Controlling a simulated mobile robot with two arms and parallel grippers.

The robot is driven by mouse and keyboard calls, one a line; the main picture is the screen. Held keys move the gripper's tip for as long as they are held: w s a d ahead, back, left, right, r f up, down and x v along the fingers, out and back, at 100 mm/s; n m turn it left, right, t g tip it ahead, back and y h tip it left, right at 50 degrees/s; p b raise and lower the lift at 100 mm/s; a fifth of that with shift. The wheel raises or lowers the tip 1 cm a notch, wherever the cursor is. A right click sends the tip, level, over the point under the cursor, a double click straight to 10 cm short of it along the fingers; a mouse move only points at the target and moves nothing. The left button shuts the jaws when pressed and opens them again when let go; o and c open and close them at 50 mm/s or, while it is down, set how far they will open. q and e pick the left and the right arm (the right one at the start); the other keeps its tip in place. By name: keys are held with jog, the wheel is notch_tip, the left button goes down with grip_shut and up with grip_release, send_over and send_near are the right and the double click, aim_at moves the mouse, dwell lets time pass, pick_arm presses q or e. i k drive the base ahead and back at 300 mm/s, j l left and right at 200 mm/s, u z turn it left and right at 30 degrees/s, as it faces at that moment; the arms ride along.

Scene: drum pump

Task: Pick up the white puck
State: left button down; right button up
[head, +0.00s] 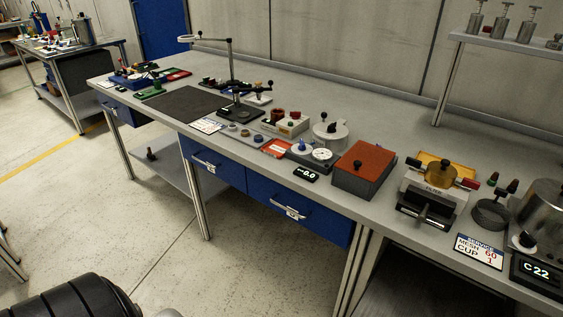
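I cannot single out the white puck with certainty. All are small in the picture. Neither of my grippers is in the head view, and nothing is seen held.
The long grey workbench (375,120) has blue drawers (290,205) under its front. A red-topped box (363,168), a filter device (432,195) and a metal vessel (545,210) stand to the right. A stand with a ring arm (230,65) rises behind a dark mat (187,104).

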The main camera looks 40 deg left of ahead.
aim_at(231, 128)
jog(key=u, duration=1.55)
jog(key=i+j+z, duration=0.2)
jog(key=i, duration=0.3)
